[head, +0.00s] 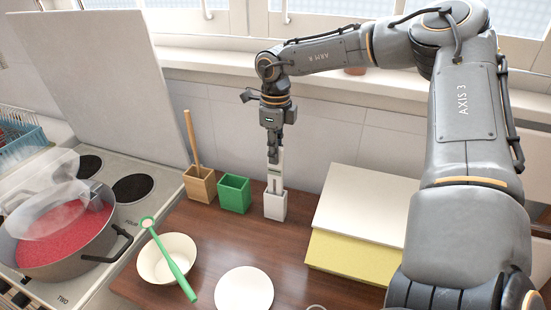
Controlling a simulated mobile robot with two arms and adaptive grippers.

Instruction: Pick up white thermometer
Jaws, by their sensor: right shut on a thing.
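The white thermometer (275,183) stands upright, its lower end inside the small white square holder (275,208) at the back of the wooden counter. My right gripper (272,155) points down from above and is shut on the upper part of the thermometer. The fingers cover part of it, and the holder hides its lower end. My left gripper is not in view.
A green holder (234,195) and a wooden holder (200,186) with a stick stand to the left. In front are a bowl (160,265) with a green spoon (172,262) and a white plate (244,290). White and yellow boards (350,257) lie right. A pot (62,245) with red contents sits on the stove.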

